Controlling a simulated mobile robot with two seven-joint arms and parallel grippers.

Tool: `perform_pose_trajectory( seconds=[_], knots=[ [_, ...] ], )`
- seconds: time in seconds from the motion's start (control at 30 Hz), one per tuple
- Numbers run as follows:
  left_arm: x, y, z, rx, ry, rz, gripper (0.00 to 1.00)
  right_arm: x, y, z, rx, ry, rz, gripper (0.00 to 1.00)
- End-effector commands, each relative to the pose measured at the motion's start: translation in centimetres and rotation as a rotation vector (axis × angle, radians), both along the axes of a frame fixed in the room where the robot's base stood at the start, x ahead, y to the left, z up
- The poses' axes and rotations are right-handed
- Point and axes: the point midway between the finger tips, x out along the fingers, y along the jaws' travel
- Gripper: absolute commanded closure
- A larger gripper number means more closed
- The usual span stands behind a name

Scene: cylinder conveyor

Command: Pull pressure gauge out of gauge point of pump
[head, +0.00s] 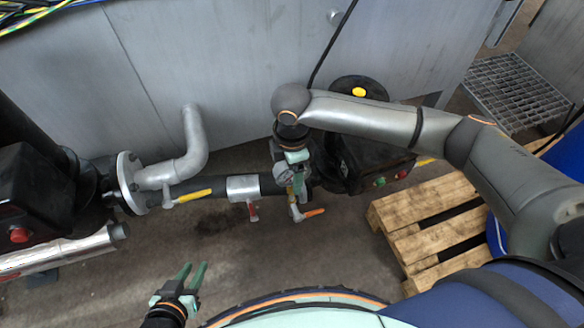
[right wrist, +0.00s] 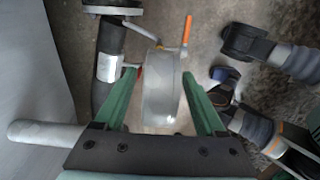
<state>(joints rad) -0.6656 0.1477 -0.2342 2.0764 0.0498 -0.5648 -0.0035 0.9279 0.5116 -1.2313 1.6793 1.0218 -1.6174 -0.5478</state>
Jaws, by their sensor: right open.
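The pressure gauge (head: 284,174), a pale round dial, sits at the pump's pipe, partly hidden by my right gripper (head: 293,158) in the head view. In the right wrist view the gauge (right wrist: 162,88) shows as a thick light disc between the two green fingers of my right gripper (right wrist: 158,78). These fingers are open, with visible space on either side of the disc. The pump (head: 362,160) is dark, with a yellow cap and red and green buttons. My left gripper (head: 193,270) is open and empty above the floor, away from the pump.
A pipe with a yellow-handled valve (head: 193,196) runs left to another dark machine (head: 30,195). Red and orange valve handles (head: 312,213) hang below the gauge. A wooden pallet (head: 430,240) stands at the right. A grey metal wall (head: 220,60) is behind.

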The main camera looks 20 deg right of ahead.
Motion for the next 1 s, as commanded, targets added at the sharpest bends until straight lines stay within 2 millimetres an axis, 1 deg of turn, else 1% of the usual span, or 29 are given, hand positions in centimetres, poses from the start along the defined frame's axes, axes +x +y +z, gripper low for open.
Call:
perform_pose_trajectory(
  seconds=[0.1, 0.7, 0.77, 0.97, 1.0],
  knots=[
    [0.00, 0.05, 0.02, 0.001, 0.000, 0.001, 0.70, -0.01, 0.02, 0.01, 0.000, 0.000, 0.000, 0.28],
    [0.06, 0.15, 0.08, 0.001, -0.002, 0.002, 0.70, -0.01, 0.02, 0.05, 0.000, 0.000, 0.000, 0.95],
    [0.06, 0.15, 0.08, 0.001, -0.003, 0.002, 0.70, -0.01, 0.02, 0.05, 0.000, 0.000, 0.000, 1.00],
    [0.06, 0.15, 0.10, 0.001, -0.003, 0.002, 0.70, -0.02, 0.02, 0.05, 0.000, 0.000, 0.000, 1.00],
    [0.06, 0.15, 0.10, 0.002, -0.004, 0.002, 0.70, -0.02, 0.02, 0.05, 0.000, 0.000, 0.000, 0.64]
  ],
)
